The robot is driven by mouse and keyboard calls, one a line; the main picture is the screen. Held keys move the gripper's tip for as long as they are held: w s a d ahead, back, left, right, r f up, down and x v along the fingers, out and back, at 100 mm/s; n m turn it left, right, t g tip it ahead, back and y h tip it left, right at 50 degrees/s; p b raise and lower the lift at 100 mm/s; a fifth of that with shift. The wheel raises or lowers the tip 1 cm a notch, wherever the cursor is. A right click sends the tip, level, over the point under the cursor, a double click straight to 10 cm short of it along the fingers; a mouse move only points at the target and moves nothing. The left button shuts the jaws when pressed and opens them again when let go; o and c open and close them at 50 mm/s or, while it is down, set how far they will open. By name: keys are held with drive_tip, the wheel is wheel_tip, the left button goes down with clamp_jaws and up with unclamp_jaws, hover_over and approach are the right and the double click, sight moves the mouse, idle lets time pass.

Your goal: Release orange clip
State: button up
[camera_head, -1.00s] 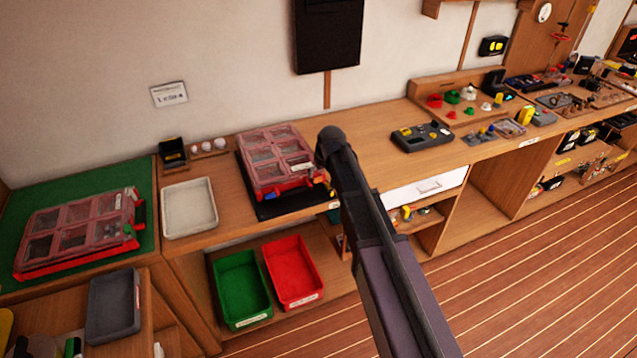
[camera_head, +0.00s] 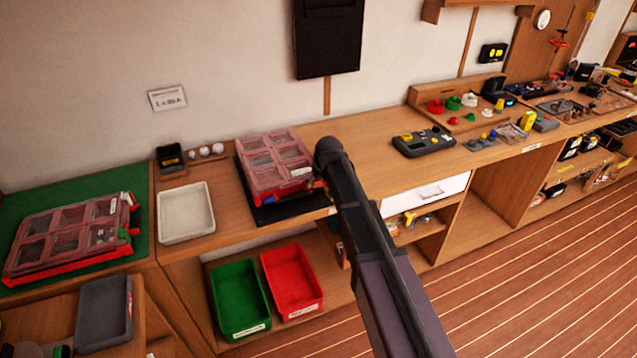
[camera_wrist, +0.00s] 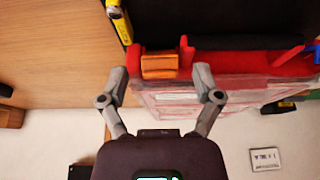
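The orange clip (camera_wrist: 160,66) is a small block on the red front edge of a case with a clear windowed lid (camera_wrist: 222,92). In the wrist view my gripper (camera_wrist: 160,76) is open, one grey finger on either side of the clip, with gaps showing between. I cannot tell its exact depth relative to the clip. A blue clip (camera_wrist: 314,52) shows on the same edge at the right. In the head view the red case (camera_head: 284,186) sits on a black mat on the bench; my arm hides its right front corner, the clip and my fingers.
A second red case (camera_head: 72,242) lies on a green mat at the left. A white tray (camera_head: 185,212) stands between the cases. Green (camera_head: 240,300) and red (camera_head: 293,281) bins sit on the shelf below. A yellow object (camera_wrist: 119,22) is near my left finger in the wrist view.

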drive_tip(key=c, duration=1)
drive_tip(key=shift+s+d+f+t+y+b, duration=0.25)
drive_tip(key=shift+s+f+t+b, duration=0.2)
drive_tip(key=shift+b, duration=0.3)
drive_tip(key=shift+t+y+b, duration=0.25)
drive_tip(key=shift+t+b, duration=0.2)
drive_tip(key=shift+b, duration=0.05)
drive_tip(key=o, duration=1.1)
drive_tip(key=shift+w+a+r+p, duration=0.1)
drive_tip(key=shift+w+r+p, duration=0.1)
drive_tip(key=shift+p, duration=0.15)
